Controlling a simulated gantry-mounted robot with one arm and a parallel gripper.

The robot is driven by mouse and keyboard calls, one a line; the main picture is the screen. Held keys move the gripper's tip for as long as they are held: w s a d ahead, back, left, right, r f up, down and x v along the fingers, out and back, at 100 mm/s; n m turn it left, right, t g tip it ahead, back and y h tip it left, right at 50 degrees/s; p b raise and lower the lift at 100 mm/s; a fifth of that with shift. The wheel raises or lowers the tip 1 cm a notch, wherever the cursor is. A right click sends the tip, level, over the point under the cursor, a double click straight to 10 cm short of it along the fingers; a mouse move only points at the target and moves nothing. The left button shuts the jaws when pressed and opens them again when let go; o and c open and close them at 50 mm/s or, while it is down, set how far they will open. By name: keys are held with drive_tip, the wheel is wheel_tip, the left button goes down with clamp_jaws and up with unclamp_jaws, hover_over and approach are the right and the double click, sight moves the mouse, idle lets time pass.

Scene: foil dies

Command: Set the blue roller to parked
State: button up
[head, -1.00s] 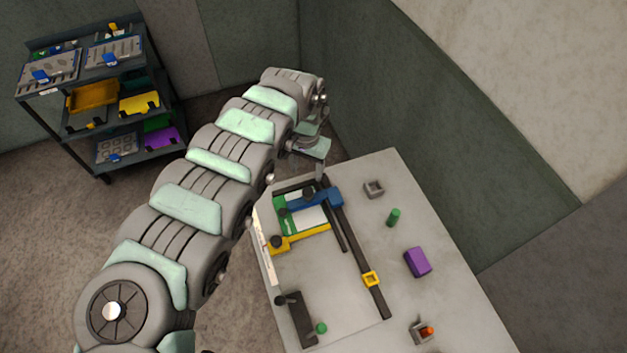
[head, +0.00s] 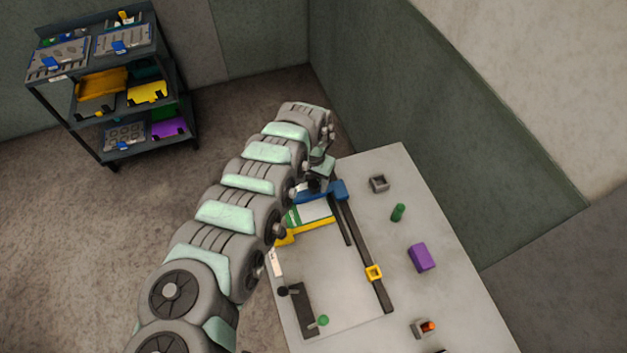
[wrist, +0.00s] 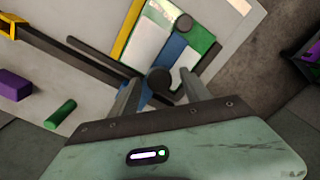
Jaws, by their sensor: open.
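The blue roller (head: 340,191) is a blue bar lying across the far end of the board, beside the dark rail (head: 362,245). In the wrist view its blue bar (wrist: 174,50) runs up behind a round dark knob (wrist: 160,81). My gripper (wrist: 158,78) is open, with one finger on each side of the knob. I cannot tell whether the fingers touch it. In the head view my wrist covers the knob and fingertips. A green-and-white plate (head: 312,212) lies between the blue bar and a yellow bar (head: 308,229).
A yellow square slider (head: 373,272) sits on the rail. A dark lever block (head: 304,310) is at the near end. A grey square ring (head: 379,183), a green cylinder (head: 398,212), a purple block (head: 421,257) and an orange-tipped part (head: 425,328) stand to the right. A shelf cart (head: 115,90) stands back left.

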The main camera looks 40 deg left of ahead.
clamp_jaws()
idle(0.6)
idle(0.8)
